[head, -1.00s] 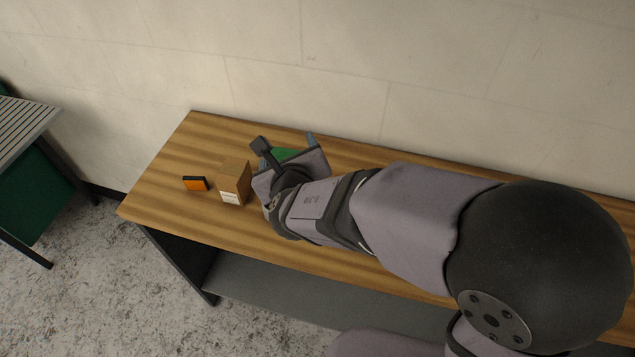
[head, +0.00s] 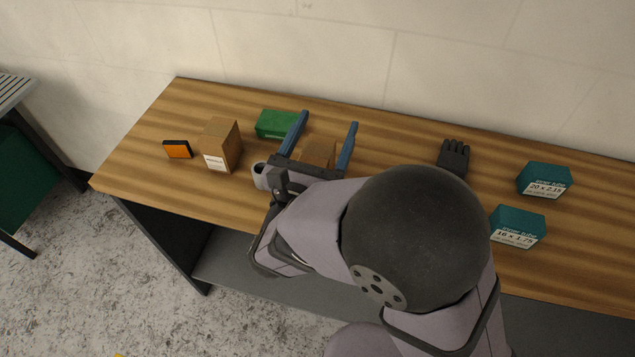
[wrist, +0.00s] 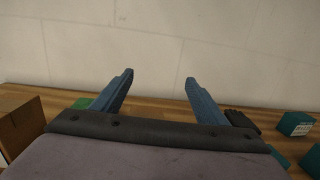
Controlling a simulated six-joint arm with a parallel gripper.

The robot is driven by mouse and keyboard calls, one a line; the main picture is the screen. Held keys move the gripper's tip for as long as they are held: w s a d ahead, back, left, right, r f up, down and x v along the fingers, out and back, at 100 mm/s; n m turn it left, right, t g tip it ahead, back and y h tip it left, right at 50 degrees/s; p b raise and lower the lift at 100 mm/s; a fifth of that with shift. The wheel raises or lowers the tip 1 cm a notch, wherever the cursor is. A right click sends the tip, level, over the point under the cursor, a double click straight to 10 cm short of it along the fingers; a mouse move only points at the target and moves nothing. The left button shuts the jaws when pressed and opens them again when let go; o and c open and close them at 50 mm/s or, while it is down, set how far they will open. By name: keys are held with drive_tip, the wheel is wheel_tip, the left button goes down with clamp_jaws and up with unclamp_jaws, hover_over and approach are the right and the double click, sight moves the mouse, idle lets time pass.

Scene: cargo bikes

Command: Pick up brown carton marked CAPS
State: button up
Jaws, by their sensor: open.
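Two brown cartons stand on the wooden bench. The left one (head: 222,147) has a white label whose words are too small to read; a brown carton also shows at the left edge of the wrist view (wrist: 18,128). The other carton (head: 319,152) appears between my fingers in the head view, partly hidden by my gripper; no label on it shows. I cannot tell which is marked CAPS. My gripper (head: 329,120) is open, its blue fingers pointing toward the wall. In the wrist view the space between the fingertips (wrist: 159,78) is empty.
A green box (head: 277,124) stands just left of my fingers. An orange-and-black item (head: 178,149) lies far left. A grey round object (head: 259,175) is beside my gripper. A black glove (head: 453,157) and two teal tube boxes (head: 543,181) (head: 517,226) are to the right.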

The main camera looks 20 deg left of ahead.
sight(323, 142)
drive_tip(key=shift+g+y, duration=0.4)
drive_tip(key=s+f, duration=0.1)
drive_tip(key=f, duration=0.1)
drive_tip(key=s+a+f+b, duration=0.1)
drive_tip(key=f, duration=0.2)
drive_tip(key=s+f+b, duration=0.1)
drive_tip(key=f, duration=0.1)
drive_tip(key=shift+s+a+f, duration=0.3)
drive_tip(key=shift+s+f, duration=0.1)
drive_tip(key=shift+w+d+r+p, duration=0.15)
drive_tip(key=shift+w+p, duration=0.5)
drive_tip(key=shift+w, duration=0.85)
drive_tip(key=shift+w+p, duration=0.6)
drive_tip(key=shift+w, duration=1.6)
drive_tip(key=shift+r, duration=0.1)
drive_tip(key=c, duration=1.3)
